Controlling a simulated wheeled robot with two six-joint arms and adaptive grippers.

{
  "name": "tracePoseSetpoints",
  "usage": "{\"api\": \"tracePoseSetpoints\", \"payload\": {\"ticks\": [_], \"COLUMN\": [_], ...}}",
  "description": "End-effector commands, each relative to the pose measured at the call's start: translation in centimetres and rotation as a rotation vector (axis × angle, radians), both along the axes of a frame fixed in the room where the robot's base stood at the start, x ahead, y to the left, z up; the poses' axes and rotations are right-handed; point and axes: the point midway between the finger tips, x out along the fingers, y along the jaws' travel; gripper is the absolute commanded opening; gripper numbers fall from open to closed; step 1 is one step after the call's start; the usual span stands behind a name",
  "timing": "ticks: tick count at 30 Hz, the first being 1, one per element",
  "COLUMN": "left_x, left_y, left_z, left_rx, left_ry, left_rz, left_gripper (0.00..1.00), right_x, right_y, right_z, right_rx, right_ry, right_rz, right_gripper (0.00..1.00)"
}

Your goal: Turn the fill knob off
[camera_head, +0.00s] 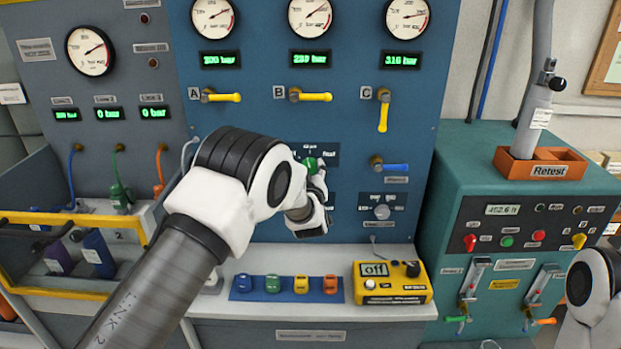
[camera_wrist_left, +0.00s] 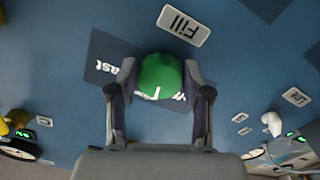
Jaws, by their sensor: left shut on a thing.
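The fill knob (camera_head: 311,163) is a round green knob on the blue panel, below gauge B. In the left wrist view the green knob (camera_wrist_left: 160,76) sits between the two fingers, under a white plate that reads Fill (camera_wrist_left: 183,25). My left gripper (camera_head: 316,175) is shut on the knob, with a finger pad on each side of it. The dark label behind the knob is partly covered by the knob and fingers. In the head view my left arm hides the panel to the left of the knob. My right gripper is not seen; only a part of my right arm shows at the lower right.
Yellow valve handles A, B and C (camera_head: 383,115) are above the knob. A blue handle (camera_head: 394,167) and a grey knob (camera_head: 382,212) are to its right. Below stand a yellow box reading off (camera_head: 393,299) and a blue strip of coloured blocks (camera_head: 240,296). A teal cabinet (camera_head: 434,235) stands at right.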

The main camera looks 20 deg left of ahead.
Motion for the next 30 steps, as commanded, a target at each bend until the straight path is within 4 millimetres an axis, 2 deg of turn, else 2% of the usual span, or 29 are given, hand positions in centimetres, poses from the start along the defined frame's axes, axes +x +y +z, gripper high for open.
{"api": "tracePoseSetpoints", "payload": {"ticks": [1,18,30], "left_x": [0.0,0.0,0.1], "left_y": [0.0,-0.1,-0.2], "left_z": [-0.5,-0.3,0.0], "left_rx": [-0.036,-0.541,-0.755], "left_ry": [-0.014,-0.159,-0.218], "left_rz": [0.0,0.0,0.0], "left_gripper": [0.14,0.14,0.14], "right_x": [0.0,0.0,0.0], "right_y": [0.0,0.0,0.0], "right_z": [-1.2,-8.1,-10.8], "right_rx": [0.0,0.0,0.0], "right_ry": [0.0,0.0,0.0], "right_rz": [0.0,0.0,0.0], "right_gripper": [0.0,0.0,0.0]}}
